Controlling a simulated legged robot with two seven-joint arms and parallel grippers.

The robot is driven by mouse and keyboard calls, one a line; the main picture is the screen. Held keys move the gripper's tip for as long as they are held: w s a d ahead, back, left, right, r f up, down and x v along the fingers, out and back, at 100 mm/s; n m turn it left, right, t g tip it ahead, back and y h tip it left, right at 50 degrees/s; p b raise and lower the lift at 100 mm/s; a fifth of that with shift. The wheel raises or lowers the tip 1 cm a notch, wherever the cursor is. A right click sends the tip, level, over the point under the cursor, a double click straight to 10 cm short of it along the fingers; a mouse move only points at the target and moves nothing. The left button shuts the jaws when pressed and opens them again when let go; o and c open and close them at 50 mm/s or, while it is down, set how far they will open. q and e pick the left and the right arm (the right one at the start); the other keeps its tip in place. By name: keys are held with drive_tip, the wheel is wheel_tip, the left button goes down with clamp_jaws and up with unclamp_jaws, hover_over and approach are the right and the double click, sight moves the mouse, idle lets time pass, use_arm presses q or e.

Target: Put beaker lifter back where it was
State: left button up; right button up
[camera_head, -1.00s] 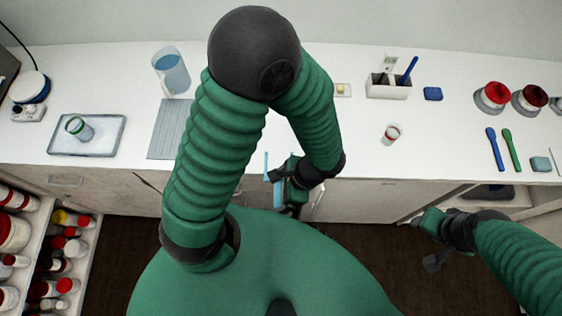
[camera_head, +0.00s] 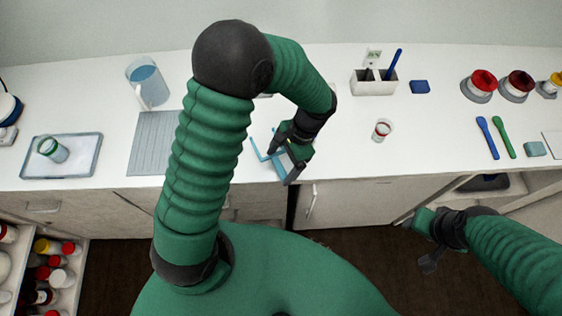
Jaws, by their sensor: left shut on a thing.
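My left gripper (camera_head: 285,152) is shut on a thin light-blue piece, which I take to be the beaker lifter (camera_head: 257,150). My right gripper (camera_head: 419,243) is low at the right, in front of the cabinets and away from the counter. Nothing shows in it, and its finger opening is unclear.
A beaker of blue liquid (camera_head: 148,84), a grey ribbed mat (camera_head: 152,145) and a tray with a jar (camera_head: 85,165) stand left.

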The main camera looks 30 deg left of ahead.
use_arm(q)
drive_tip(key=shift+f, duration=0.65)
drive_tip(key=shift+f+b, duration=0.45)
drive_tip(key=shift+b, duration=0.05)
drive_tip(key=o, duration=1.4)
drive_tip(key=shift+o, duration=0.2)
drive_tip(key=v, duration=1.7)
drive_tip(key=s+a+f+n+t+h, duration=0.2)
drive_tip(key=s+a+f+n+t, duration=0.2)
drive_tip(key=s+f+n+t, duration=0.2)
drive_tip(key=shift+s+a+f+n+h, duration=0.35)
drive_tip(key=shift+s+f, duration=0.25)
drive_tip(key=shift+f, duration=0.35)
